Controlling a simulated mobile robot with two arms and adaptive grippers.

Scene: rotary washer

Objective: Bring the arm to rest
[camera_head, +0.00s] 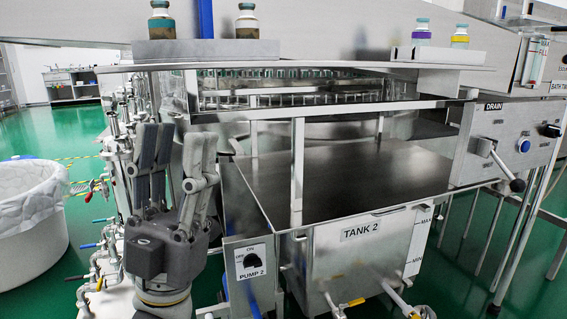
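My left gripper (177,133) stands upright at the left of the head view, fingers pointing up. Two grey fingers are on its left side and one is on its right, with a gap between them. It holds nothing that I can see. It appears in front of the pipework, to the left of the TANK 2 basin (360,236). Most of my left arm is below the picture's edge. My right gripper is not in view.
The pump 2 switch box (248,283) is close to the right of my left gripper. A shelf (330,66) carrying small vials crosses above. A drain panel (510,138) with a lever is at right. A white lined bin (28,228) stands on green floor at left.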

